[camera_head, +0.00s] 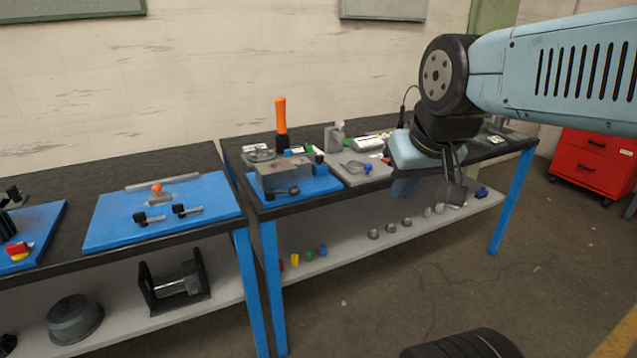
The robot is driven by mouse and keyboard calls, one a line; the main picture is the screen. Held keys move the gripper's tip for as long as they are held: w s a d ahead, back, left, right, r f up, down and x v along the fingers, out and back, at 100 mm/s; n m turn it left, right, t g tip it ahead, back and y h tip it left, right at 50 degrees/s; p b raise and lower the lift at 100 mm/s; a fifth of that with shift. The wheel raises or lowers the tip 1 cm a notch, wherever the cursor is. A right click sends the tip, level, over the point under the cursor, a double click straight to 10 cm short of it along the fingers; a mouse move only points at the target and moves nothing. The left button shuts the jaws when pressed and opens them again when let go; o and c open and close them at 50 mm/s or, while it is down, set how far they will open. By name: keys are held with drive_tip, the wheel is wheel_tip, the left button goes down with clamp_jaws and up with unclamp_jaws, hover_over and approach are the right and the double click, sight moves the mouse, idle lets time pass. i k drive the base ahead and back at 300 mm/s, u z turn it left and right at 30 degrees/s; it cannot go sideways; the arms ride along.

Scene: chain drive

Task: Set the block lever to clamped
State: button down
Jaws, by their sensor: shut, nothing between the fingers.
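My gripper (453,190) hangs at the right, in front of the right table's edge, with its fingers together and empty. It is apart from all the fixtures. A tall orange handle (281,112) stands upright on a black stem at the back of the right table. A blue plate (108,233) on the left table carries a small orange knob (156,188) and two black-ended levers (180,209). No readable label shows which part is the block lever, and its setting cannot be told.
A grey box-like fixture (283,177) sits on the right table's blue plate (322,184). A grey plate (351,176) with small parts lies beside it. Lower shelves hold several loose parts. A red drawer cabinet (592,160) stands at the right.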

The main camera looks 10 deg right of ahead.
sight(269, 193)
drive_tip(key=u, duration=0.75)
drive_tip(key=i, duration=0.1)
drive_tip(key=z, duration=2.25)
drive_tip(key=k, duration=0.85)
drive_tip(key=u, duration=1.35)
drive_tip(key=i, duration=1)
drive_tip(key=u, duration=0.05)
